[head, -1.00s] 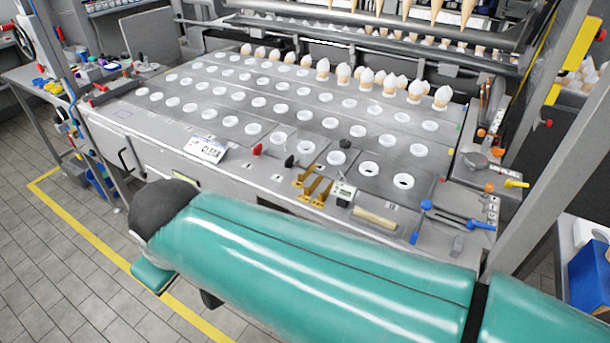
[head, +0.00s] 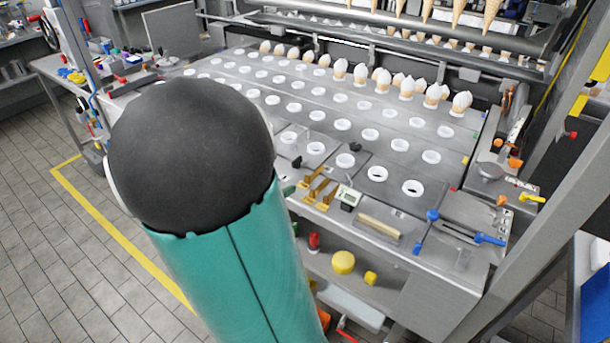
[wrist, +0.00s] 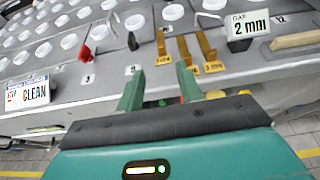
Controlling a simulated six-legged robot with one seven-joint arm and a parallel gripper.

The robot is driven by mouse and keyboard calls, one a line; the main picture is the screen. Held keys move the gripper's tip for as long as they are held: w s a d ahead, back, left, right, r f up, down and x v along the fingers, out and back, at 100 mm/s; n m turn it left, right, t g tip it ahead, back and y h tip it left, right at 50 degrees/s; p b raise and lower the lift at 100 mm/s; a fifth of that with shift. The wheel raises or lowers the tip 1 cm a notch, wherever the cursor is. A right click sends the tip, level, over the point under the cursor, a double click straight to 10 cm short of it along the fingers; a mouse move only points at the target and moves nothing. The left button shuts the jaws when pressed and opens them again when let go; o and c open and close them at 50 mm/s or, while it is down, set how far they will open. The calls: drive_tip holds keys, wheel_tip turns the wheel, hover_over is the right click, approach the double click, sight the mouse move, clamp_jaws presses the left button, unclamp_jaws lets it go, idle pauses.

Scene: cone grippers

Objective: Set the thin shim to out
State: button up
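Three brass-coloured shims lie side by side near the table's front edge. In the wrist view the left shim (wrist: 161,44) has a small yellow tag that seems to read 1 mm. The middle shim (wrist: 184,49) and the right shim (wrist: 206,44), tagged 3 mm, are beside it. The shims also show in the head view, where the left one (head: 313,177) is farthest back. My gripper (wrist: 159,84) is open and empty, its green fingers apart, just short of the shims' near ends. In the head view my arm hides most of it.
A gap display (wrist: 248,24) reading 2 mm stands right of the shims, beside a wooden bar (head: 379,227). A red knob (wrist: 85,54) and dark knob (wrist: 132,41) stand to the left. White-ringed holes cover the tabletop.

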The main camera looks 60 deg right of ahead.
sight(307, 176)
drive_tip(key=x, duration=1.3)
clamp_jaws()
